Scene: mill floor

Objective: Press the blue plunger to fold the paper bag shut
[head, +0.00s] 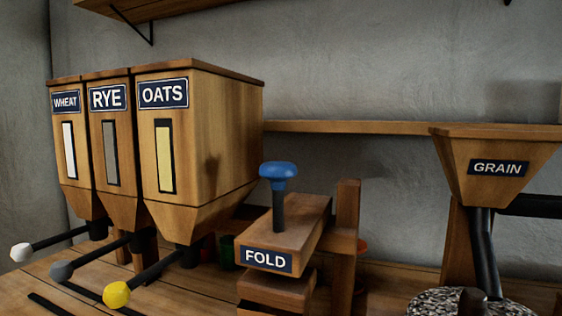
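The blue plunger (278,172) has a rounded blue knob on a dark upright rod. The knob is raised well above the block. A second wooden block (277,288) lies below the FOLD block, with a narrow gap between them. No paper bag can be made out. My gripper is not in view.
Bins labelled WHEAT, RYE and OATS (210,130) stand at left, their levers, including a yellow-knobbed one (117,294), jutting forward. A GRAIN hopper (497,165) is at right above a millstone (440,301). A wooden post (347,205) adjoins the FOLD block.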

